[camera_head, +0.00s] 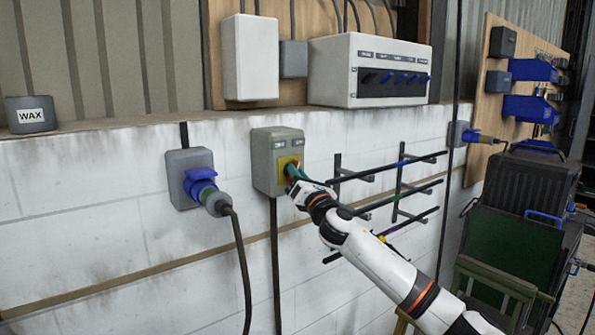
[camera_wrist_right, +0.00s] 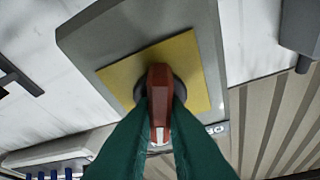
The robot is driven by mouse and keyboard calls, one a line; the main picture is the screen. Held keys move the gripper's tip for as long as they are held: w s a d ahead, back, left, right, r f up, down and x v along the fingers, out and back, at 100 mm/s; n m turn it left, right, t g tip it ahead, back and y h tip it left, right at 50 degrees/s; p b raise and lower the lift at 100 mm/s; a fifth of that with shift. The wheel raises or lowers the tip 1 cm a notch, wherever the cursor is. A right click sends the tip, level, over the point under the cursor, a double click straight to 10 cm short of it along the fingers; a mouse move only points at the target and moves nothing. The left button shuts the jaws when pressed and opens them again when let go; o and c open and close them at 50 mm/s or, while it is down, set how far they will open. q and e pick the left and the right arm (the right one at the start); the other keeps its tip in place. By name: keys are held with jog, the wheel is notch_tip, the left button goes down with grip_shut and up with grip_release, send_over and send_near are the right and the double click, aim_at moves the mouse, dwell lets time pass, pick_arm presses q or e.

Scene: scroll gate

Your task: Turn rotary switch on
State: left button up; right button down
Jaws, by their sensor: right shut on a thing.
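The rotary switch is a grey box (camera_head: 266,152) on the white block wall in the head view, with a yellow plate (camera_head: 283,165) on its front. In the right wrist view the yellow plate (camera_wrist_right: 203,76) sits on the grey box (camera_wrist_right: 88,42), and a red knob (camera_wrist_right: 159,82) stands out from its middle. My right gripper (camera_head: 293,173) reaches the box from the lower right. Its green fingers (camera_wrist_right: 160,108) are shut on the red knob, one on each side. In the head view the fingers hide most of the knob. My left gripper is not in view.
A grey socket with a blue plug (camera_head: 200,181) and hanging cable is left of the switch box. Black rack bars (camera_head: 385,175) stick out of the wall on the right. A white breaker box (camera_head: 330,72) and a WAX tin (camera_head: 31,115) stand on the ledge above.

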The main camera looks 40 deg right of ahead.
jog(key=shift+r+m+g+h+p, duration=0.1)
jog(key=shift+m+g+h+p, duration=0.3)
jog(key=shift+m, duration=0.7)
jog(key=shift+m+g+h+p, duration=0.3)
jog(key=shift+m+p, duration=0.1)
jog(key=shift+m, duration=1)
jog(key=c, duration=1.5)
grip_release()
jog(key=shift+o, duration=0.2)
jog(key=b+v, duration=0.5)
jog(key=v, duration=0.7)
jog(key=shift+b, duration=0.4)
